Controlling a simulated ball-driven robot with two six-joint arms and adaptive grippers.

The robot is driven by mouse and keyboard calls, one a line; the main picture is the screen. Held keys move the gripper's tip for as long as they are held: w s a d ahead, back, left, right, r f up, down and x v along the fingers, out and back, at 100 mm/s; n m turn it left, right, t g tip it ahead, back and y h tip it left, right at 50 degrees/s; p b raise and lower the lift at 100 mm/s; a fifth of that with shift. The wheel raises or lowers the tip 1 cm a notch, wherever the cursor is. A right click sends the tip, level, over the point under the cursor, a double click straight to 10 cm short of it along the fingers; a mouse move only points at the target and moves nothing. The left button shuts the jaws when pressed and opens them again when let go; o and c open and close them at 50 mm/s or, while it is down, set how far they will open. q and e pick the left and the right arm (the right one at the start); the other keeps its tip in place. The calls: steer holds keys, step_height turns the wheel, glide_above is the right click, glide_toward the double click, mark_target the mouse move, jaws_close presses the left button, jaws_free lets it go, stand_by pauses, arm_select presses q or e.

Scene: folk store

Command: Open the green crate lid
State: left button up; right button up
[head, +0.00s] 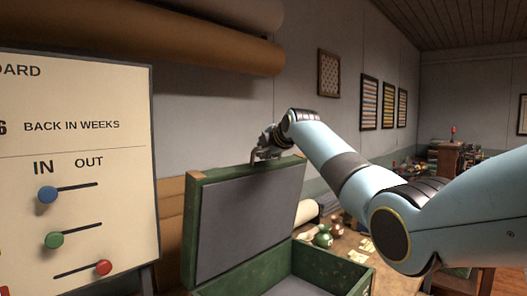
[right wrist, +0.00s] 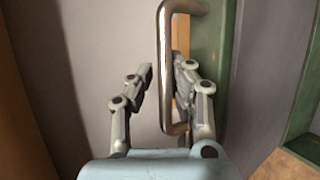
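The green crate (head: 350,272) stands on the table at the bottom of the head view. Its lid (head: 190,225) stands raised, nearly upright, with its grey inner panel facing me. In the right wrist view, a metal handle (right wrist: 166,45) sits by the green lid edge (right wrist: 208,50). My right gripper (head: 258,156) is at the top edge of the lid. In the right wrist view the fingers (right wrist: 163,72) are apart, with the handle bar between them, close to the right finger and with a gap to the left one. My left gripper is not in view.
A white board with sliders (head: 85,150) stands close on the left. Green pouches (head: 323,237) and papers lie on the table (head: 345,243) behind the crate. Large brown rolls (head: 130,35) hang on the wall above.

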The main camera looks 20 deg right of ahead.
steer(key=o, duration=0.4)
steer(key=shift+s+d+r, duration=0.1)
steer(key=shift+s+r, duration=0.05)
steer(key=shift+f, duration=0.2)
steer(key=shift+s, duration=0.15)
steer(key=v, duration=1.1)
steer(key=shift+s+r, duration=0.2)
steer(key=shift+s, duration=0.15)
